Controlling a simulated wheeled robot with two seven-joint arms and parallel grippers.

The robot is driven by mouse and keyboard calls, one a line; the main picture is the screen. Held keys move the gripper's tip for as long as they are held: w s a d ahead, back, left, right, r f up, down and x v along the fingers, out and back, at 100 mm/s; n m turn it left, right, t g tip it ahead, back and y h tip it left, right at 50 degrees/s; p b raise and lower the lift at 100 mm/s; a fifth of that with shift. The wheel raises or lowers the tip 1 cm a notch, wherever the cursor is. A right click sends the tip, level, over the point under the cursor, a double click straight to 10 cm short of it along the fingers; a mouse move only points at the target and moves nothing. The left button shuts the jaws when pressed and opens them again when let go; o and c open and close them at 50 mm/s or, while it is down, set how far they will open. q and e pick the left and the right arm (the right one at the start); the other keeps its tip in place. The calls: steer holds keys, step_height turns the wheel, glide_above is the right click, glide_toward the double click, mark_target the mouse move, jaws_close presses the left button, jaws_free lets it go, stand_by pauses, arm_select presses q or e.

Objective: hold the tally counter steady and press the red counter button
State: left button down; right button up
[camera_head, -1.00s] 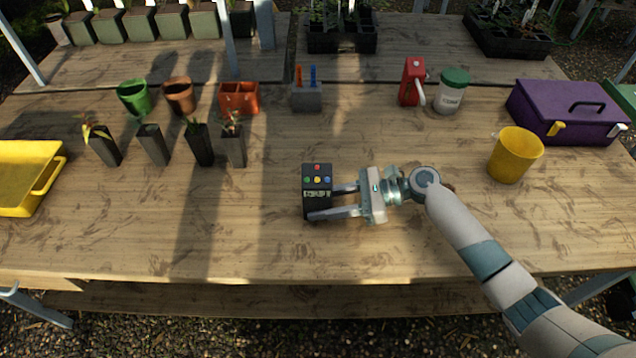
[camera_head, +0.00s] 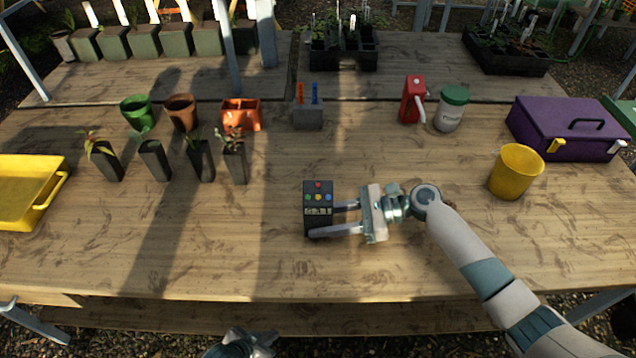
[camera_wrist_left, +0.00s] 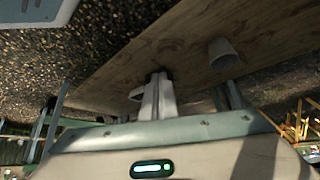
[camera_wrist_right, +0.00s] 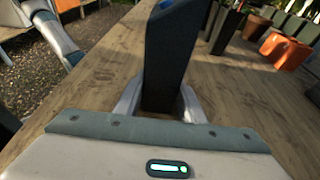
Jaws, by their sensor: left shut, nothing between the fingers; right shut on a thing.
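The tally counter (camera_head: 309,222) is a dark upright box on the wooden bench. Its top carries a red button (camera_head: 318,185), with blue, yellow and green buttons below it and a small display. My right gripper (camera_head: 325,218) is shut on the counter, with one finger on each side. The right wrist view shows the dark counter body (camera_wrist_right: 172,55) between the fingers. My left gripper (camera_head: 243,346) is only partly in view at the bottom edge, in front of the bench and well short of the counter. The left wrist view shows its fingers (camera_wrist_left: 158,80) together and empty.
A yellow tray (camera_head: 25,180) lies at the left, and a yellow cup (camera_head: 515,172) and purple toolbox (camera_head: 565,125) at the right.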

mark_target(318, 185)
arm_select(q)
steer(key=s+d+r+m+g+h, duration=0.1)
steer(key=s+d+r, duration=0.1)
steer(key=d+r, duration=0.3)
steer(key=s+d+r+m+h, duration=0.1)
steer(key=d+r+m, duration=0.1)
steer(key=r, duration=0.5)
steer(key=s+d+r+m+g+h, duration=0.2)
steer(key=s+d+r+m+g, duration=0.15)
steer(key=s+r, duration=1)
steer(key=w+d+r+n+t, duration=0.1)
steer(key=w+r+t, duration=0.1)
steer(key=w+r, duration=1.1)
steer(key=w+r+n+t+h, duration=0.1)
steer(key=w+r+n+t, duration=0.1)
steer(key=w+r, duration=1.1)
step_height(318, 185, up, 5)
steer(key=shift+w+d+r+t+h, duration=0.1)
steer(key=shift+w+d+t+h, duration=0.2)
steer(key=shift+t, duration=0.55)
steer(key=shift+w+f, duration=0.8)
steer(key=shift+f, duration=0.4)
steer(key=shift+w+f, duration=0.85)
steer(key=shift+f, duration=0.4)
steer(key=shift+w+f, duration=0.8)
steer(key=shift+f, duration=0.4)
